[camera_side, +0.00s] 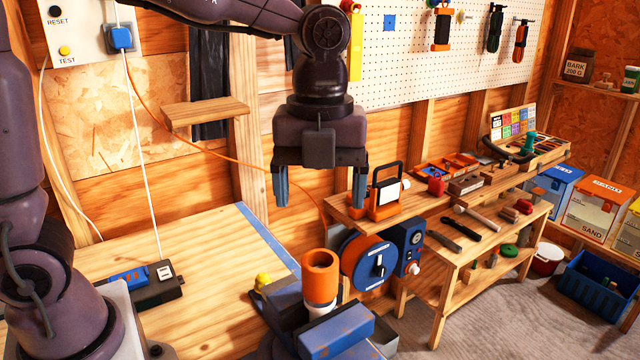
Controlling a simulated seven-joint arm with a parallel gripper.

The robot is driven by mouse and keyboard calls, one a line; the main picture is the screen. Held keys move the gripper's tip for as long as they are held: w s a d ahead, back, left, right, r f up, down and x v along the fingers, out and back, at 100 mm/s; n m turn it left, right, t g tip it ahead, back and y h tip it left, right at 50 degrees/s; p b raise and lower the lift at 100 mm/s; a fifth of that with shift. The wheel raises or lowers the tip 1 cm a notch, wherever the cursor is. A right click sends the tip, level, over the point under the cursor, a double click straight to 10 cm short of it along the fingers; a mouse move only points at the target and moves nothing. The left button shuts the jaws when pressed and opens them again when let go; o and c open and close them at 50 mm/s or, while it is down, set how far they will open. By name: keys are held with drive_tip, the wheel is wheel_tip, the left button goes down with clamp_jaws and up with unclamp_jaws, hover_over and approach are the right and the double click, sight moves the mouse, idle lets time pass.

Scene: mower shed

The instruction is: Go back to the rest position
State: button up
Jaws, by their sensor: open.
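My gripper (322,186) hangs pointing down in the upper middle of the picture. Its two fingers are wide apart with nothing between them. It is in the air, above and behind the orange cylinder (320,276) in the picture. It touches nothing that I can see.
A wooden bench (190,262) lies at lower left, with a black power strip (157,287) on it. A blue vise-like tool (335,335) stands at the front middle. A wooden shelf unit (437,255) with tools is at right. A white cable (140,150) hangs from the wall plug (121,38).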

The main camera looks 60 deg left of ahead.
drive_tip(key=shift+r, duration=0.2)
drive_tip(key=s+a+r+n+t, duration=0.1)
drive_tip(key=s+a+n+t, duration=0.4)
drive_tip(key=n, duration=2)
drive_tip(key=s+a, duration=0.5)
drive_tip(key=s, duration=0.2)
drive_tip(key=shift+t, duration=0.3)
drive_tip(key=shift+r, duration=0.1)
idle(1.1)
